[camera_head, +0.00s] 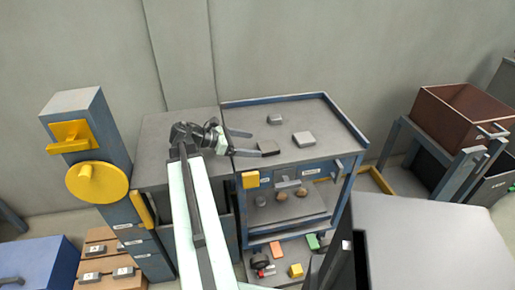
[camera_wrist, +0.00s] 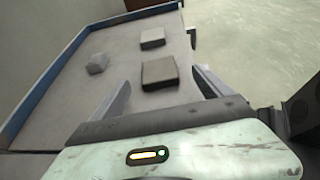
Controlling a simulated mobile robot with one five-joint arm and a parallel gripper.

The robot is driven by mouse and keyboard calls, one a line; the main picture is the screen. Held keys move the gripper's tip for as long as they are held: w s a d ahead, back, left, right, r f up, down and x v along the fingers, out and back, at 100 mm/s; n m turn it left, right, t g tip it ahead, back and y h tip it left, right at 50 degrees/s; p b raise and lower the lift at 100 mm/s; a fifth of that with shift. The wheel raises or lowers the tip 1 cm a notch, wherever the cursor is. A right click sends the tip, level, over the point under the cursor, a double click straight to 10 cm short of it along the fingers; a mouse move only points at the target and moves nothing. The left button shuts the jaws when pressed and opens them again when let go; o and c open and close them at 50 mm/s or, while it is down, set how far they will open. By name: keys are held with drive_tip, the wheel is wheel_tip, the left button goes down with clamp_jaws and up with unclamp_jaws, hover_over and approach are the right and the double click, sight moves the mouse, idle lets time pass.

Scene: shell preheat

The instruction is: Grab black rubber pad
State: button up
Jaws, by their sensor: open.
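In the wrist view the nearest block, which I take to be this pad (camera_wrist: 160,73), looks grey-brown. My gripper (camera_head: 254,143) is open and empty, reaching in from the left just beside the pad. In the wrist view the pad shows ahead between the fingers of my gripper (camera_wrist: 162,77). I cannot tell whether a finger touches it.
Two lighter grey blocks lie on the same top: a flat one (camera_head: 304,139) to the right and a smaller one (camera_head: 275,119) behind. A raised blue rim borders the top. Shelves below hold several small items. A brown bin (camera_head: 465,115) stands at the right.

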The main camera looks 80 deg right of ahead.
sight(270, 145)
drive_tip(key=shift+b+x, duration=0.6)
drive_tip(key=shift+x, duration=0.55)
drive_tip(key=shift+b+x, duration=0.85)
drive_tip(key=shift+x, duration=1.85)
drive_tip(key=shift+w+d, duration=0.1)
drive_tip(key=c, duration=1.5)
wheel_tip(270, 145, up, 10)
drive_tip(key=p, duration=1)
drive_tip(key=shift+r, duration=0.1)
drive_tip(key=shift+c, duration=0.2)
